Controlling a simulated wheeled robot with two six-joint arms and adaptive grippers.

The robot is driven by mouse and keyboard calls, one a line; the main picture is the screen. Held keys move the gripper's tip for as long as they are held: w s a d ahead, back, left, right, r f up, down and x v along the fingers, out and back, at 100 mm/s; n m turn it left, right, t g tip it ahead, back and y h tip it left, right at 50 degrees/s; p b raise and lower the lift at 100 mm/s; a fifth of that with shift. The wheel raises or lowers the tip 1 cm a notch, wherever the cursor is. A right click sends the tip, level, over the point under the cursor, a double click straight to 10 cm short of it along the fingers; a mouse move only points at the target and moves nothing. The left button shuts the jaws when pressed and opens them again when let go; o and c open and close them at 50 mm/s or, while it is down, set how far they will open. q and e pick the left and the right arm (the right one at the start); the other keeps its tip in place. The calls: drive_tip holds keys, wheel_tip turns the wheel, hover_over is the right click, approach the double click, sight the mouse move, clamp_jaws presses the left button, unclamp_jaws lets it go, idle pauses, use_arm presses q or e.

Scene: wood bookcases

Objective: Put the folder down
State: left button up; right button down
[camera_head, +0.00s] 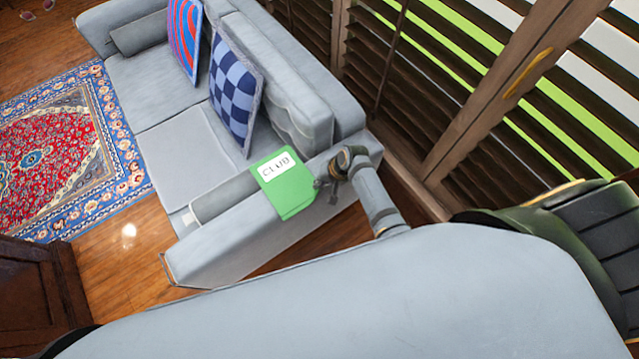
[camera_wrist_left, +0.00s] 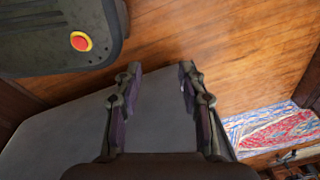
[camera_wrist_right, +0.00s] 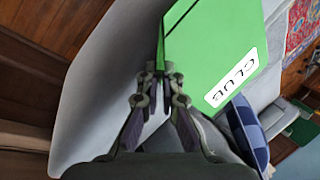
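The green folder (camera_head: 287,196) with a white "CLUB" label is over the near arm of the grey sofa in the head view. It fills the upper middle of the right wrist view (camera_wrist_right: 205,50). My right gripper (camera_head: 325,186) is at the folder's right edge. In the right wrist view its fingers (camera_wrist_right: 160,72) are close together with the folder's edge between them. I cannot tell whether the folder touches the sofa. My left gripper (camera_wrist_left: 157,75) is open and empty in the left wrist view, with its fingers wide apart.
The grey sofa (camera_head: 184,137) holds a checkered blue cushion (camera_head: 233,95) and a striped cushion (camera_head: 184,35). Slatted wooden shutters (camera_head: 440,75) stand on the right. A patterned rug (camera_head: 60,155) lies on the wood floor at left. Dark wooden furniture (camera_head: 40,285) is at lower left.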

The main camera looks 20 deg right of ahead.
drive_tip(key=c, duration=1.8)
unclamp_jaws()
drive_tip(key=p+v, duration=0.1)
drive_tip(key=v, duration=1.1)
drive_tip(key=shift+r, duration=0.1)
drive_tip(key=s+d+f+h, duration=0.1)
drive_tip(key=s+d+f, duration=0.15)
drive_tip(key=f, duration=0.45)
drive_tip(key=s+d+f+h, duration=0.1)
drive_tip(key=s+d+f, duration=0.15)
drive_tip(key=f, duration=0.35)
drive_tip(key=s+d+f+h, duration=0.1)
drive_tip(key=s+d+f, duration=0.15)
drive_tip(key=f, duration=0.45)
drive_tip(key=s+d+f+n, duration=0.1)
drive_tip(key=s+f+n, duration=0.1)
drive_tip(key=s+f, duration=0.2)
drive_tip(key=s+d+f+n+h, duration=0.1)
drive_tip(key=s+f, duration=0.3)
drive_tip(key=s, duration=0.7)
drive_tip(key=s+d+f+n+g+h, duration=0.1)
drive_tip(key=s+d+f+n, duration=0.1)
drive_tip(key=s+f, duration=0.3)
drive_tip(key=s, duration=0.3)
drive_tip(key=shift+n, duration=0.3)
drive_tip(key=shift+s+d+f, duration=0.1)
drive_tip(key=shift+s+f, duration=0.05)
